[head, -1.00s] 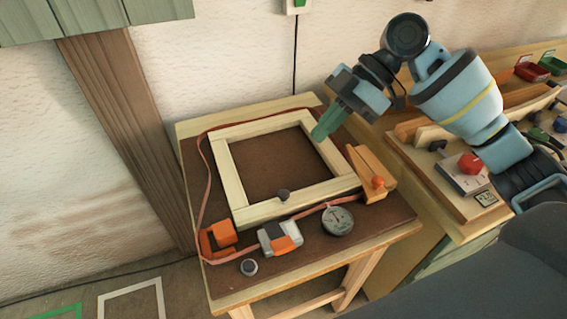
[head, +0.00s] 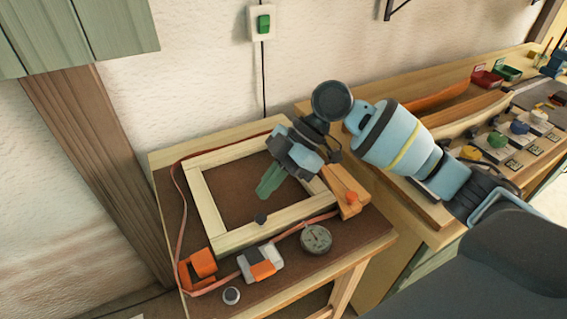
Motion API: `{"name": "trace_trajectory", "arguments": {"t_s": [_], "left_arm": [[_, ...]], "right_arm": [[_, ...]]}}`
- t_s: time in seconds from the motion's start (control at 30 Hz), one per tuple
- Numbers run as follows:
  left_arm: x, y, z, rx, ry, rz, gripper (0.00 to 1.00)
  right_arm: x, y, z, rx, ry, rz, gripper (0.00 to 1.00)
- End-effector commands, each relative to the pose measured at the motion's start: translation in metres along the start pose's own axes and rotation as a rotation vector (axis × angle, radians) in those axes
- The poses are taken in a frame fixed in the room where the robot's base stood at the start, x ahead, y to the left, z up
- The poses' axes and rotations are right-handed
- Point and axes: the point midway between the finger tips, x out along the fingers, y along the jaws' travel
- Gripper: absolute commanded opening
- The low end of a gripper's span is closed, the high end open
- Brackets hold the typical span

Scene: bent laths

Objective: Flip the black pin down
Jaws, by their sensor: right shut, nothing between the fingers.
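A small dark knob (head: 261,219), the only black pin-like thing I make out, sits on the front rail of a pale wooden frame (head: 226,240). I cannot tell which way it is tilted. The frame lies on a brown-topped wooden table (head: 364,229). My right gripper (head: 265,190) has green fingers pointing down, over the frame's opening. It is shut and empty, a little behind the dark knob in the picture and apart from it. My left gripper is not in view.
A red strap (head: 174,215) runs around the frame. A bench (head: 440,215) with coloured knobs stands at the right.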

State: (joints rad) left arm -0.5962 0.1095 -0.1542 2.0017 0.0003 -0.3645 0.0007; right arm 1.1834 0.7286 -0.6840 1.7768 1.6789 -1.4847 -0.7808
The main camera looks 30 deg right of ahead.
Motion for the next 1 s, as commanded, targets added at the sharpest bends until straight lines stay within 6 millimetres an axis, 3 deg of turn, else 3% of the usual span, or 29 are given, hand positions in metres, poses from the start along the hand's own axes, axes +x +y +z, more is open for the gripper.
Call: {"name": "trace_trajectory", "arguments": {"t_s": [0.1,0.3,0.83,1.0], "left_arm": [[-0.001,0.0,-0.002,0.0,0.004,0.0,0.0],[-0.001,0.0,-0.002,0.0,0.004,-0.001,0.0],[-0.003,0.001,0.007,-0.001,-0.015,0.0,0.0],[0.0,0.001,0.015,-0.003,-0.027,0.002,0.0]], "right_arm": [[0.019,0.0,0.004,0.003,-0.001,-0.002,0.0],[0.036,0.0,0.023,0.003,-0.001,0.0,0.0],[0.043,0.0,0.03,0.002,0.0,0.0,0.0],[0.059,0.0,0.044,0.006,0.001,-0.004,0.0]]}}
